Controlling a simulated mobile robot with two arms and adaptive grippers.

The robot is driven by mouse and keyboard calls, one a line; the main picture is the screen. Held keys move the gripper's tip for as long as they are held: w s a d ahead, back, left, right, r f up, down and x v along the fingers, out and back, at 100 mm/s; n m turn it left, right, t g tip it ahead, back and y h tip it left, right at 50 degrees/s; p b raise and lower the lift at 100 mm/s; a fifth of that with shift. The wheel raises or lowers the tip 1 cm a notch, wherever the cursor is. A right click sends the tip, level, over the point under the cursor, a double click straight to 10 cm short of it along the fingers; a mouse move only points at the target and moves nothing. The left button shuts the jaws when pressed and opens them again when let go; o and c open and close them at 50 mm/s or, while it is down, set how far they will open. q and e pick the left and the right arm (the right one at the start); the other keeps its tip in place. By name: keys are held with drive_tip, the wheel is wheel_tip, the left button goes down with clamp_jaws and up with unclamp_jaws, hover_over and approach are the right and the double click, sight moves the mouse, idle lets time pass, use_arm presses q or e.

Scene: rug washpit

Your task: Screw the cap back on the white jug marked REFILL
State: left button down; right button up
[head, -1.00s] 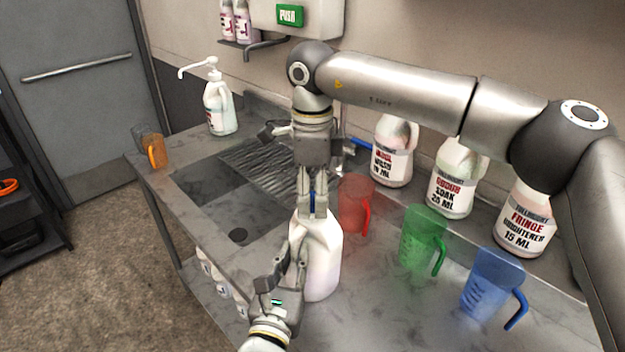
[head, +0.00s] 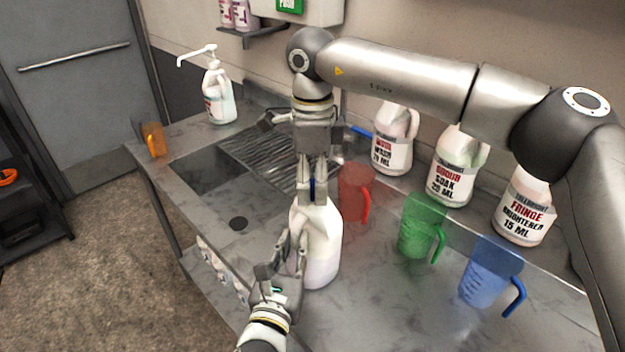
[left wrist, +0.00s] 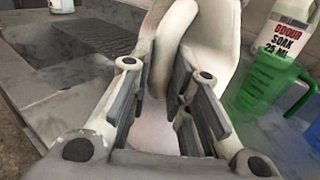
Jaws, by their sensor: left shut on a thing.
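The white jug (head: 322,245) stands upright on the steel counter at the sink's right edge. No REFILL marking shows on the side facing me. My left gripper (head: 292,258) is shut on the jug's handle side; in the left wrist view its fingers (left wrist: 165,100) straddle the pale handle (left wrist: 172,45). The fingers hide most of the cap and the mouth, so I cannot tell whether the threads are engaged.
Red (head: 353,193), green (head: 420,228) and blue (head: 490,275) measuring jugs stand to the right. Labelled bottles (head: 455,172) line the wall behind. The sink (head: 225,205) lies left, with a pump bottle (head: 218,97) and an orange jug (head: 153,140) beyond.

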drive_tip(key=shift+o, duration=0.5)
wheel_tip(320, 180, up, 12)
idle(0.3)
use_arm(q)
drive_tip(key=c, duration=1.3)
unclamp_jaws()
drive_tip(key=shift+s, duration=0.1)
drive_tip(key=s, duration=0.4)
drive_tip(key=s+a, duration=0.1)
drive_tip(key=s, duration=0.2)
drive_tip(key=s+a, duration=0.1)
drive_tip(key=s, duration=0.3)
drive_tip(key=shift+s+a, duration=0.2)
drive_tip(key=shift+s, duration=0.15)
